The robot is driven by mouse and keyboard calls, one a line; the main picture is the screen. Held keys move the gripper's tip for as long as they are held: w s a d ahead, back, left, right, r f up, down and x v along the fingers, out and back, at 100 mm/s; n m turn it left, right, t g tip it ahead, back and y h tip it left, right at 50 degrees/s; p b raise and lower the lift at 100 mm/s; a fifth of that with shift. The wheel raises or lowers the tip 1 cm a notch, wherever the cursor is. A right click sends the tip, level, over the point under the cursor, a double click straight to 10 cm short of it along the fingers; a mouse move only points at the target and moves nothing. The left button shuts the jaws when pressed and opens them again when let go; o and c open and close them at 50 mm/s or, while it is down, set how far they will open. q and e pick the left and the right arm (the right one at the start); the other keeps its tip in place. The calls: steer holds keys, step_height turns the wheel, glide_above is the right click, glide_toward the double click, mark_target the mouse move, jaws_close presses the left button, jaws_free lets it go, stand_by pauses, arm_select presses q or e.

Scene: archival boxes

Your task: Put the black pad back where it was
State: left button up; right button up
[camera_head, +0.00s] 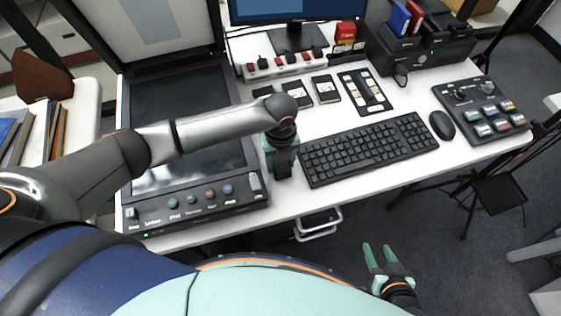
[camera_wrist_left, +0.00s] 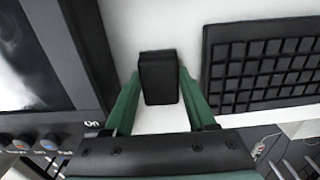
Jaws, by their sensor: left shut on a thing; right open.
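My left gripper (camera_head: 283,158) is over the white desk, between the scanner-like unit and the keyboard, pointing down. It is shut on the black pad (camera_wrist_left: 159,78), a small dark block. In the left wrist view the green fingers of the left gripper (camera_wrist_left: 159,88) press on its two sides. In the head view the gripper partly hides the pad. I cannot tell whether the pad touches the desk. My right gripper (camera_head: 379,254) is open and empty, in front of the desk over the floor.
The black keyboard (camera_head: 368,149) is close on the right, and the flatbed unit (camera_head: 190,205) is on the left. Several dark cards (camera_head: 325,89), a switch strip (camera_head: 285,65) and a mouse (camera_head: 442,125) lie farther back and right. A narrow white desk strip (camera_head: 299,200) is clear.

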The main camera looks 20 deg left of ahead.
arm_select(q)
steer(key=shift+f, duration=0.15)
steer(key=o, duration=1.3)
step_height(320, 180, up, 12)
steer(key=shift+r+p, duration=0.15)
steer(key=shift+p, duration=0.4)
